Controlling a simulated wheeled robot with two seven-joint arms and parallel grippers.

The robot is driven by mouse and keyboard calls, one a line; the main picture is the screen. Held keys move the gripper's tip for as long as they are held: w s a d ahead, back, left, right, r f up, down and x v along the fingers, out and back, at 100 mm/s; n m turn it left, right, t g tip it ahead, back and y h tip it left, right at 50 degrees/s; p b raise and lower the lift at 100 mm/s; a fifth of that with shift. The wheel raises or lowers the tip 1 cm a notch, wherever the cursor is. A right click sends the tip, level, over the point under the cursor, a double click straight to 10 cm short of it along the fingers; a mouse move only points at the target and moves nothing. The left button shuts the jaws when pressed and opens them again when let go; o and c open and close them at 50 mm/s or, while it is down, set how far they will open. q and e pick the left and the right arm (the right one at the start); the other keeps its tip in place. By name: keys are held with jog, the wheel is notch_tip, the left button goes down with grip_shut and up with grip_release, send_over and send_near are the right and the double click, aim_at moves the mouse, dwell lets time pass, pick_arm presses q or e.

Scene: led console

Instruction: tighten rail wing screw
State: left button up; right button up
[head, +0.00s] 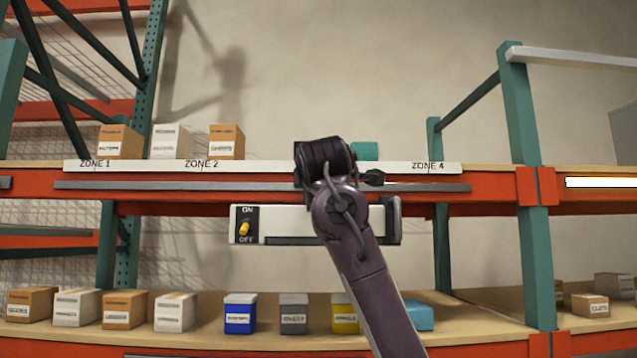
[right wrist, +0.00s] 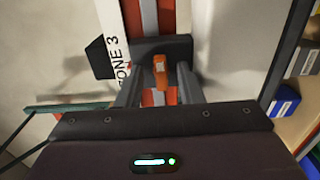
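The orange wing screw (right wrist: 160,70) sits on a dark block (right wrist: 178,46) in the right wrist view. My right gripper (right wrist: 160,92) has one finger on each side of the screw, with visible gaps, so it is open and not touching it. In the head view my right gripper (head: 325,160) is in front of the shelf beam, and its hand hides the screw and its own fingertips. The grey rail (head: 140,186) runs along the orange beam, partly behind my arm. My left gripper is in neither view.
A pale console (head: 285,225) with an ON/OFF switch (head: 244,229) hangs below the beam, partly covered by my right arm. Cardboard boxes (head: 121,142) stand on the upper shelf. Several boxes, including a blue one (head: 240,314), line the lower shelf. A teal upright (head: 520,170) stands at the right.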

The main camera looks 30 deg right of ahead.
jog(key=shift+w+d+f, duration=0.1)
jog(key=shift+w, duration=0.1)
jog(key=c, duration=0.6)
grip_shut()
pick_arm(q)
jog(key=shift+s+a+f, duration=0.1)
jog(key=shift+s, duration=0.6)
